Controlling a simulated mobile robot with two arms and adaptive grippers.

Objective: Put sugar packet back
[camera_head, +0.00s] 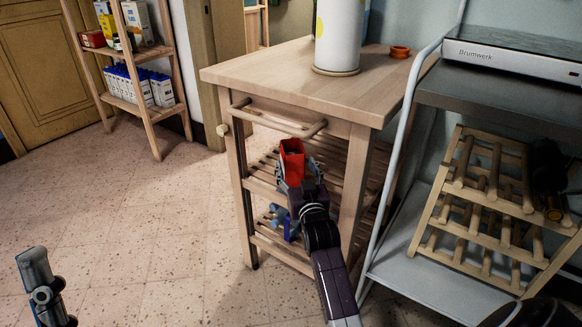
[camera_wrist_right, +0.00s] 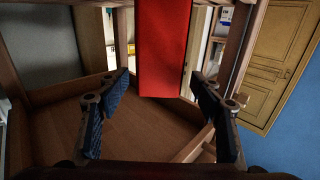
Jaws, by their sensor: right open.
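A red packet (camera_head: 292,160), which I take to be the sugar packet, shows at the front of the wooden cart, just below its handle. My right gripper (camera_head: 299,177) is at the packet, with its fingers apart. In the right wrist view the red packet (camera_wrist_right: 163,48) shows between the two open fingers (camera_wrist_right: 160,108), with clear gaps on both sides and its upper end cut off by the frame. I cannot tell what supports it. Part of my left arm's end (camera_head: 42,287) shows at the lower left; its finger state is unclear.
The wooden cart (camera_head: 290,78) has slatted shelves and carries a white cylinder (camera_head: 338,35) and an orange ring (camera_head: 399,51). A tall shelf (camera_head: 150,112) with boxes and cartons stands at the back left. A metal rack with a wooden bottle holder (camera_head: 480,215) is at right. The left floor is open.

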